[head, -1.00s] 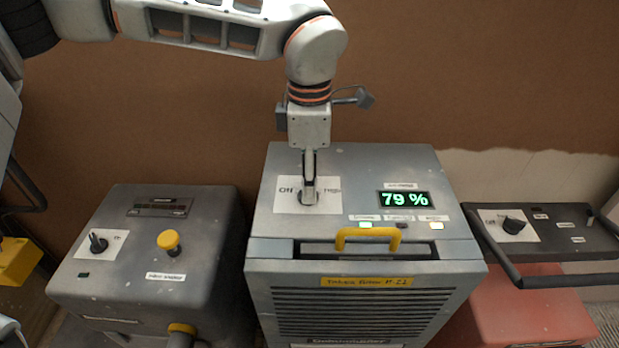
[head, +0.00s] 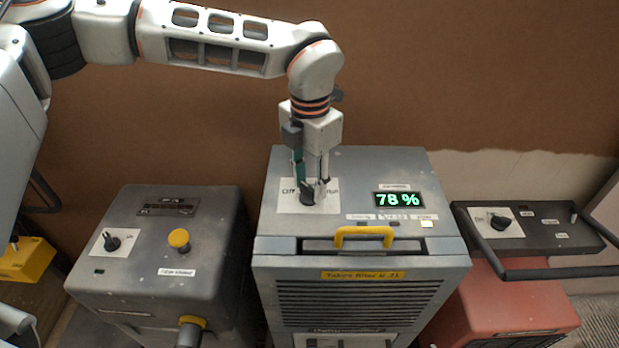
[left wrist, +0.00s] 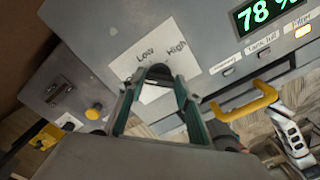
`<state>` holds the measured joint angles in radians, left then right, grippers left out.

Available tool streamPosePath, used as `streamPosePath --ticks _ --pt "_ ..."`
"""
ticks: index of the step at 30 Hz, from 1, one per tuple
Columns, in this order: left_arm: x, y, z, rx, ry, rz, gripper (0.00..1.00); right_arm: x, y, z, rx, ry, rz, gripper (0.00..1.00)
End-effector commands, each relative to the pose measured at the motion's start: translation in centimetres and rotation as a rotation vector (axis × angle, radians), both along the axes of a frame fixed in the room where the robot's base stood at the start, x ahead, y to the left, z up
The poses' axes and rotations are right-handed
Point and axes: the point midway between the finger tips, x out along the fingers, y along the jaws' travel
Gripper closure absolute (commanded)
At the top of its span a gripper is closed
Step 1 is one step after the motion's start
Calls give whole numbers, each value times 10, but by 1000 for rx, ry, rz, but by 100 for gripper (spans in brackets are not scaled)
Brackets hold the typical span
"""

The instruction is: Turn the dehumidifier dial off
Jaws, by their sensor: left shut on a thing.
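The dehumidifier (head: 360,290) is the grey box in the middle of the head view. Its dark dial (head: 308,194) sits on a white label plate at the top left, with "Off" readable on the left side. In the left wrist view the dial (left wrist: 158,73) is between the fingers, with "Low" and "High" readable beyond it. My left gripper (head: 312,190) points down and is shut on the dial. The fingers partly cover the dial and plate, so I cannot tell which mark the dial points to. My right gripper is not in view.
The dehumidifier's display (head: 399,199) reads 78 %, with a lit amber light (head: 427,224) below it. A yellow handle (head: 364,237) stands at its front edge. A grey machine with its own knob (head: 112,243) is left; a red machine with a black knob panel (head: 540,228) is right.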

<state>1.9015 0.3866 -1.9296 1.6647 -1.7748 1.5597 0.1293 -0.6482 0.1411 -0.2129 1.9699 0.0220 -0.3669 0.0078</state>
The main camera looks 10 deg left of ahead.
Motion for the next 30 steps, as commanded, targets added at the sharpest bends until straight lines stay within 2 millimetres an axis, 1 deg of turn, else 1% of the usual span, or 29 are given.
streamPosePath --ticks 6,12,19,30 --pt "-1 0 -1 -1 3 150 88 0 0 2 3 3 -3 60" --pt "-1 0 -1 1 3 242 88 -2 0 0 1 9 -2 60" --pt "-1 1 -1 2 2 291 88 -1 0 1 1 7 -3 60" --pt "-1 1 -2 1 3 300 88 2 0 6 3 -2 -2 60"
